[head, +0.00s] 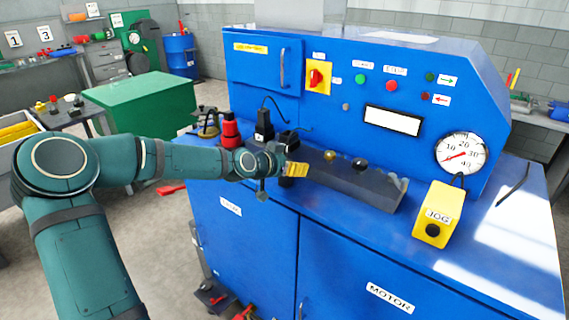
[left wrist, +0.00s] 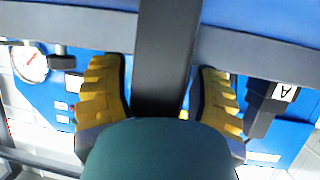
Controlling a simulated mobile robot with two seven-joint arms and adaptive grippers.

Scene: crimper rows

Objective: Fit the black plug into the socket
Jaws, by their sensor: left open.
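A black upright piece, which looks like the black plug (head: 288,137), stands on the blue machine's ledge, with a thin dark cable near its top. In the left wrist view a wide black shape (left wrist: 165,60) lies between my fingers with narrow gaps on both sides. My left gripper (head: 296,171) has yellow ribbed fingers, open around this piece and partly hiding it. A black block (head: 264,126) with a white label stands just left of it; it also shows in the left wrist view, marked A (left wrist: 262,105). I cannot tell which part is the socket. My right gripper is not in view.
A long dark grey bar (head: 365,188) with small knobs lies right of my gripper. A yellow JOG box (head: 436,215) stands farther right. A red piece (head: 230,132) stands to the left. The machine's panel (head: 340,95) rises behind. The ledge right of the JOG box is mostly clear.

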